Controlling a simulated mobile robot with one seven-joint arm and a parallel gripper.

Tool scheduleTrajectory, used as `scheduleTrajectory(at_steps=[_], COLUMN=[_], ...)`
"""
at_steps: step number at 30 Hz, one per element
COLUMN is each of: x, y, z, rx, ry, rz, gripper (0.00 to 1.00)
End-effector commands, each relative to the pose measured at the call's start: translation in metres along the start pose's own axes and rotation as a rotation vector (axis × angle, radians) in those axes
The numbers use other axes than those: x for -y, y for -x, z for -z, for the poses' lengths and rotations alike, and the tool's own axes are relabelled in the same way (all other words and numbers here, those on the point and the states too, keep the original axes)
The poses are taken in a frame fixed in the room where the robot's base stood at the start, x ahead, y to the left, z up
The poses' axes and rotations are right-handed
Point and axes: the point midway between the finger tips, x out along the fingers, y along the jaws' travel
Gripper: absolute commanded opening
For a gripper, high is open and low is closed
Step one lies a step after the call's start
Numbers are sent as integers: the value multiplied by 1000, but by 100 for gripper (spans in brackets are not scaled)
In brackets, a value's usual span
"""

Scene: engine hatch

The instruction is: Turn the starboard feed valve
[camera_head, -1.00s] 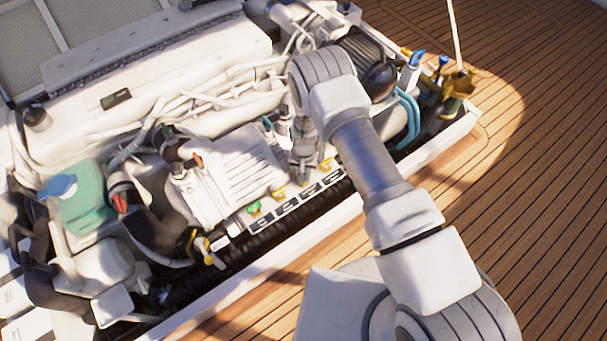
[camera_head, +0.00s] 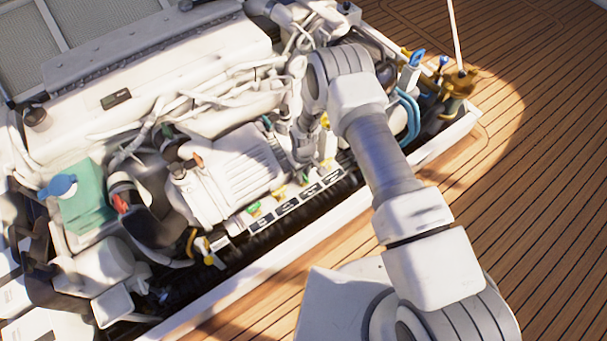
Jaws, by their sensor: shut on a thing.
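A row of small valves with coloured handles runs along the front edge of the engine, above dark label plates too small to read. A green handle (camera_head: 254,208) is at the left end and a yellow handle (camera_head: 279,192) is beside it. Another yellow handle (camera_head: 327,164) shows just right of the fingers. I cannot tell from the labels which valve is the starboard feed valve.
The ribbed white engine cover (camera_head: 235,175) stands close left of my gripper. Blue hoses (camera_head: 409,115) and brass fittings (camera_head: 458,85) are to the right. A white hatch rim (camera_head: 290,240) runs along the front, with clear wooden deck (camera_head: 530,200) beyond.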

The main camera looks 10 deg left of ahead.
Motion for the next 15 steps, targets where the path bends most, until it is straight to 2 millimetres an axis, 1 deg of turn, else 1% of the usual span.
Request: scheduleTrajectory(at_steps=[6,15], x=[0,0], y=[0,0], z=[0,0], rx=[0,1], ry=[37,43], rz=[1,0], gripper=[0,0])
